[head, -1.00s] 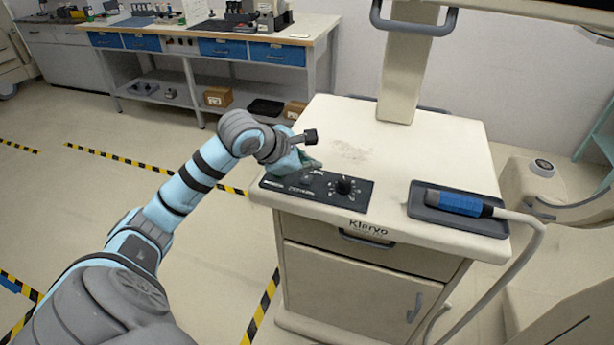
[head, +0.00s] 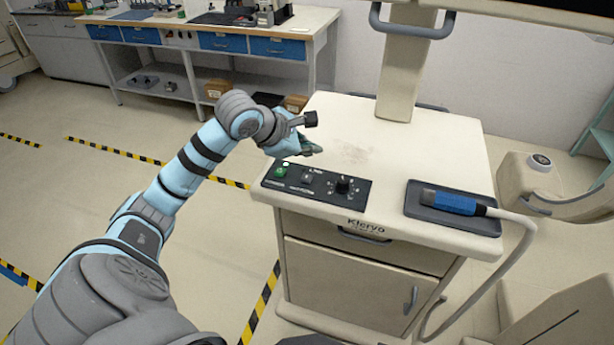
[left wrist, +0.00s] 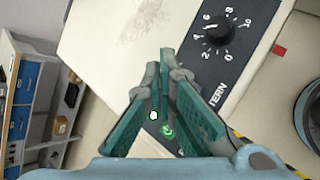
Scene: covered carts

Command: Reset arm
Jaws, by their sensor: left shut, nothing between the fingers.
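My left gripper (head: 312,148) is over the left part of the white cart top (head: 420,150), just behind the black control panel (head: 312,187). Its green fingers are shut with nothing between them, and they also show in the left wrist view (left wrist: 166,62). The panel carries a green lit button (head: 281,171), a small switch (head: 307,177) and a black dial (head: 343,186). In the left wrist view the dial (left wrist: 217,29) is at the upper right, and the green light (left wrist: 168,131) shows between the fingers. My right gripper is not in view.
A blue-handled probe (head: 450,202) lies in a dark tray (head: 470,222) at the cart's right, its cable hanging down. A post (head: 401,75) rises from the cart's back. A workbench (head: 215,45) stands at the back left. Floor at the left is open, with striped tape.

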